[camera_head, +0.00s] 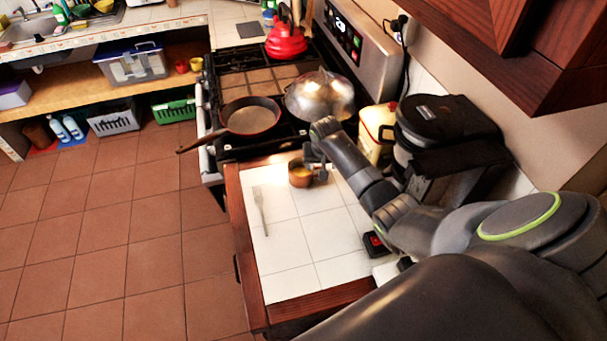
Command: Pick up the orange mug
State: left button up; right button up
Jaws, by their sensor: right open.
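The orange mug (299,178) looks small and copper-brown, with something yellowish inside. It stands upright on the white tiled counter (290,245), near the counter's far edge by the stove. My right arm reaches in from the right. My right gripper (317,166) is at the mug's right side, small in the picture and partly hidden by my own wrist. Its jaws are open. I cannot tell whether a finger touches the mug. My left gripper is not in view.
A light-coloured utensil (261,211) lies left of the mug. The stove beyond holds a frying pan (250,118), a silver domed lid (319,96) and a red kettle (286,42). A yellowish jug (377,132) and black appliance (440,118) stand right. The counter's front tiles are clear.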

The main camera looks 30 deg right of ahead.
aim_at(307, 173)
jog(key=shift+f, duration=0.3)
jog(key=b+x, duration=0.4)
jog(key=shift+w+f, duration=0.2)
jog(key=shift+f, duration=0.2)
jog(key=shift+w+f+b, duration=0.1)
jog(key=shift+f+b, duration=0.1)
jog(key=shift+b, duration=0.25)
jog(key=shift+c, duration=0.2)
jog(key=c, duration=1.1)
jog(key=shift+d, duration=0.1)
jog(key=shift+r, duration=0.25)
